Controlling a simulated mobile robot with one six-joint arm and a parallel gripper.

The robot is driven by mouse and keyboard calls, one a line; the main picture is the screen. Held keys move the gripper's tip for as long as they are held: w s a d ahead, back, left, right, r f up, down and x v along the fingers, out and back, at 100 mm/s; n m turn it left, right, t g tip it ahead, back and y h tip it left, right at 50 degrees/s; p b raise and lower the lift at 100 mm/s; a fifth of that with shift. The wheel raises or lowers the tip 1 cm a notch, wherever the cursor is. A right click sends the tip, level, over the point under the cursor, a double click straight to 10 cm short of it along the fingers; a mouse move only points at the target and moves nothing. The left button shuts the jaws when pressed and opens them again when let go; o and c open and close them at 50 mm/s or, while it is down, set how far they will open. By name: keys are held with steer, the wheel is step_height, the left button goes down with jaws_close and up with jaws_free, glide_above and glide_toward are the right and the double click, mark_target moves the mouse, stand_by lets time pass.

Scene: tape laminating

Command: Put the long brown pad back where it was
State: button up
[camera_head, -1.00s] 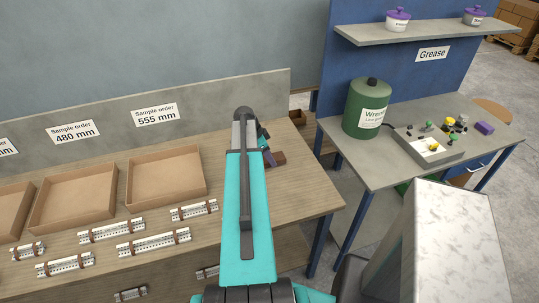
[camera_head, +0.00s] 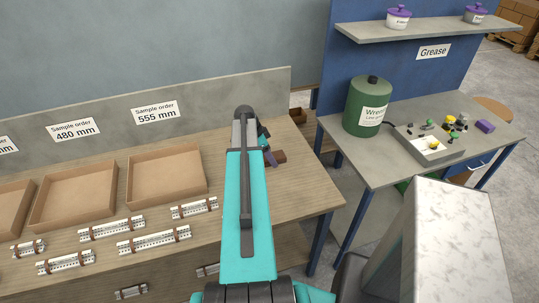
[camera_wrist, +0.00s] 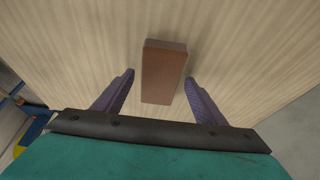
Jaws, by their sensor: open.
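The long brown pad (camera_wrist: 163,72) lies flat on the wooden workbench, in the middle of the wrist view. Its brown end (camera_head: 279,156) also shows in the head view, just right of my arm near the bench's right end. My gripper (camera_wrist: 159,78) is open, with one purple finger on each side of the pad. A gap shows between the pad and each finger, so it is not gripped. In the head view my arm hides most of the gripper and part of the pad.
Open cardboard-brown trays (camera_head: 166,177) stand at the bench's left and middle, with several white strip pieces (camera_head: 153,239) in front. A side table (camera_head: 384,178) with a green canister (camera_head: 367,107) stands to the right. The bench around the pad is clear.

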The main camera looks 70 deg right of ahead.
steer(key=shift+r, duration=0.25)
steer(key=b+v, duration=0.3)
steer(key=v, duration=0.8)
steer(key=shift+w+r+b, duration=0.2)
steer(key=shift+r+b, duration=0.15)
steer(key=shift+b, duration=0.05)
steer(key=shift+a+r, duration=0.1)
steer(key=shift+a, duration=0.05)
stand_by(0.4)
